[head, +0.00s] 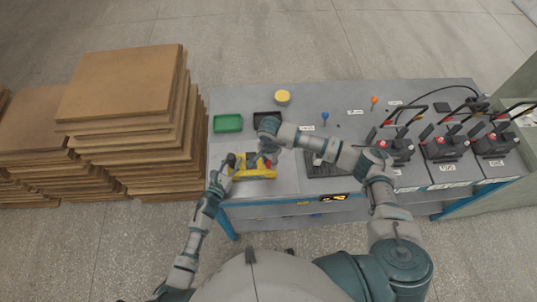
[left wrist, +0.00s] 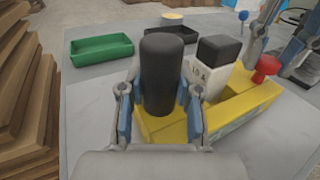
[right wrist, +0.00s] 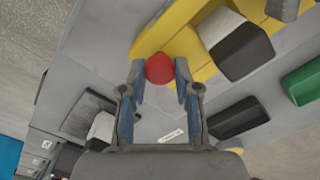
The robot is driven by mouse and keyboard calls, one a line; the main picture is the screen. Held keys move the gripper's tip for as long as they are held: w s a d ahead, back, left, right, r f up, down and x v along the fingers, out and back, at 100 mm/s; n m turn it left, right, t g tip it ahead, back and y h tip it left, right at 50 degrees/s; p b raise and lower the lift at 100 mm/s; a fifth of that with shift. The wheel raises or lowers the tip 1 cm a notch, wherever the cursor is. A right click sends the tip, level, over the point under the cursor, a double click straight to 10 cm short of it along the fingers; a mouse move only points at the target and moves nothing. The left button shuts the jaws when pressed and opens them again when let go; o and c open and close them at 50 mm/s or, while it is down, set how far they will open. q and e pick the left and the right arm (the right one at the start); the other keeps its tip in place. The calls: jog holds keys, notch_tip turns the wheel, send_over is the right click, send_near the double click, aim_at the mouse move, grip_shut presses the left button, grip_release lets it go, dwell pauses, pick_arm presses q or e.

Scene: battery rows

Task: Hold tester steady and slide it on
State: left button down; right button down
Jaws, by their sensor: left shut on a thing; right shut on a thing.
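The yellow tester (head: 255,174) sits on the grey table's left part. My left gripper (head: 230,168) is at its left end, shut on an upright black handle (left wrist: 161,75). My right gripper (head: 266,158) comes in from above at the tester's right side. In the right wrist view its fingertips (right wrist: 160,78) are shut on a red knob (right wrist: 160,68). The red knob also shows in the left wrist view (left wrist: 266,66). A white block with a black top (left wrist: 207,75), marked "10A", stands on the tester between the two grippers.
A green tray (head: 228,123) and a black tray (head: 266,118) lie behind the tester. A yellow round thing (head: 283,97) is at the back edge. Battery units with cables (head: 445,147) stand at the right. Stacked brown boards (head: 120,90) rise left of the table.

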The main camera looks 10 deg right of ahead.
aim_at(270, 163)
pick_arm(q)
jog(key=shift+w+a+f, duration=0.1)
pick_arm(e)
jog(key=c, duration=0.8)
grip_release()
jog(key=shift+s, duration=0.1)
notch_tip(270, 163, up, 12)
jog(key=shift+f, duration=0.1)
pick_arm(q)
jog(key=c, duration=0.7)
grip_release()
